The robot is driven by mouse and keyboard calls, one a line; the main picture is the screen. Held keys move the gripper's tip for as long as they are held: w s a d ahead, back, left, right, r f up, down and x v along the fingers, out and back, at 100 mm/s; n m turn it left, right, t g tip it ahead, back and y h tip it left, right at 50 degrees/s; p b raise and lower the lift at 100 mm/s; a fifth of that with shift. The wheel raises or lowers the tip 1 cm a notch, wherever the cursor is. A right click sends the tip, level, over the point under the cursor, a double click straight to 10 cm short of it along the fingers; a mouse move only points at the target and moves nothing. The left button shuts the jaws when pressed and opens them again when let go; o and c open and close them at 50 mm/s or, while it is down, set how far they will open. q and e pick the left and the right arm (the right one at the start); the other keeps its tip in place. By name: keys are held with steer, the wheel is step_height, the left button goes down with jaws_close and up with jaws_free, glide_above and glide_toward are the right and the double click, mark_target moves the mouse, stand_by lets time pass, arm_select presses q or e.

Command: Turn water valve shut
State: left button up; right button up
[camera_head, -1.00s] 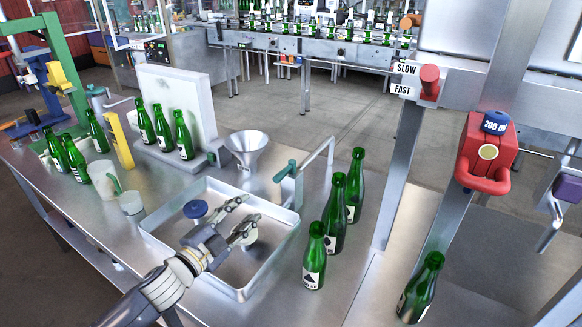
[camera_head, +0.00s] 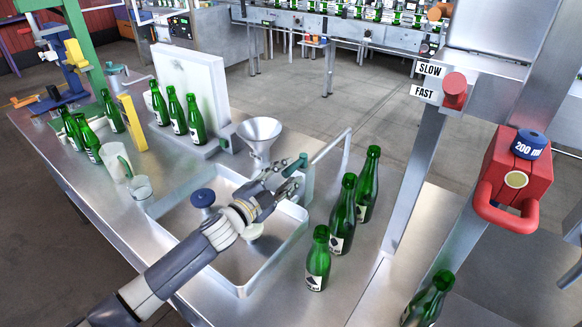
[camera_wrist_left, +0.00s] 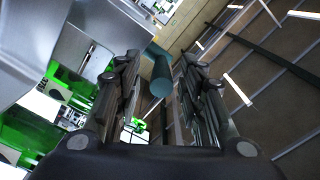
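The water valve is a teal tap (camera_head: 308,180) with a bent grey spout, standing at the back right edge of the metal basin (camera_head: 240,288). Its teal handle (camera_head: 299,162) points left, towards my fingers. My left gripper (camera_head: 288,176) is open at the tap, partly covering it. In the left wrist view the teal handle (camera_wrist_left: 162,76) shows end-on between the two spread fingers (camera_wrist_left: 158,90). I cannot tell whether a finger touches it. My right gripper is not in view.
Several green bottles (camera_head: 342,215) stand right of the basin, close to the tap. A metal funnel (camera_head: 260,130) is behind it. A blue-topped knob (camera_head: 203,198) and a pale round piece (camera_head: 252,231) are in the basin.

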mark_target(295, 168)
arm_select(q)
steer(key=shift+x, duration=1.25)
steer(key=shift+a+r, duration=0.1)
jaws_close()
